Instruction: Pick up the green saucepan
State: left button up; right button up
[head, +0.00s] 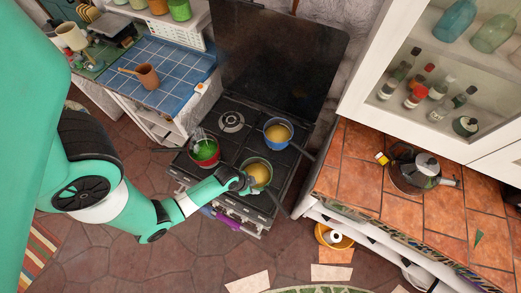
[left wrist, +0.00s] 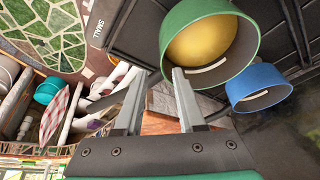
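The green saucepan (head: 257,172) stands on the near right part of the stove with yellow contents. In the left wrist view the green saucepan (left wrist: 248,40) is large at top centre, just beyond the fingertips. My left gripper (head: 245,182) is at its near left side in the head view. My right gripper is not in view.
A blue saucepan (head: 278,132) stands just behind the green one, also in the left wrist view (left wrist: 258,84). A red pan (head: 204,153) with green contents is to the left.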

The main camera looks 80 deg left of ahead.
aim_at(261, 188)
pick_arm(q)
jog(key=b+x, duration=0.3)
jog(key=x, duration=0.4)
jog(key=shift+a+f+b, duration=0.15)
jog(key=shift+f+b, duration=0.1)
jog(key=shift+b, duration=0.1)
jog(key=shift+w+f, duration=0.2)
jog(key=shift+f, duration=0.15)
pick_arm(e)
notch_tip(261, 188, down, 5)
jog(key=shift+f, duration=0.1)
pick_arm(q)
grip_shut()
jog(key=shift+a+r, duration=0.1)
dwell(0.3)
